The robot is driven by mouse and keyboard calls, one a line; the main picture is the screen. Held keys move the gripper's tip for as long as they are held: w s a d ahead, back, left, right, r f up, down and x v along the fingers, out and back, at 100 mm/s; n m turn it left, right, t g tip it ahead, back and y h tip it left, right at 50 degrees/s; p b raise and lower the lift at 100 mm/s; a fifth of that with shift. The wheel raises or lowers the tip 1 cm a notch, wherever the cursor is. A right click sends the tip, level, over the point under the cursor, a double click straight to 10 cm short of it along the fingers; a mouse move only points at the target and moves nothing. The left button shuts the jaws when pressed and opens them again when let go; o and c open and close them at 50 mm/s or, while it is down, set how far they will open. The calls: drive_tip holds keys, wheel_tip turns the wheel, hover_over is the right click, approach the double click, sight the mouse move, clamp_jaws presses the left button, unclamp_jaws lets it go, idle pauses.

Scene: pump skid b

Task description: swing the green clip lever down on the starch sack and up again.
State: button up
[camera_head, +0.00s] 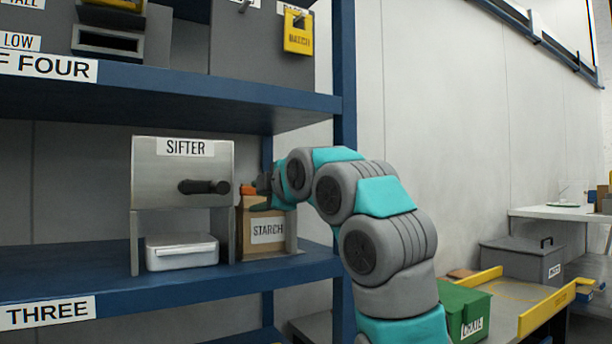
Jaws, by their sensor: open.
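The starch sack (267,234) is a brown box-like sack with a STARCH label. It stands on the shelf marked THREE, just right of the sifter. At its top is a small green piece (260,203), which looks like the clip lever, and it is partly hidden by my gripper. A small orange-red piece (248,189) shows just above it on the left. My gripper (262,185) is open at the top of the sack, close to the green piece. I cannot tell whether they touch. My teal and grey arm reaches in from the lower right.
The grey sifter (185,170) with a dark handle (204,187) stands just left of the sack, over a pale lidded tray (181,252). The blue upper shelf (180,100) is above. A blue post (345,110) is right. A green crate (466,312) is lower right.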

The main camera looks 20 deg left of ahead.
drive_tip(key=shift+d, duration=0.1)
idle(0.3)
drive_tip(key=b+v, duration=0.2)
drive_tip(key=v, duration=0.7)
idle(0.5)
idle(1.6)
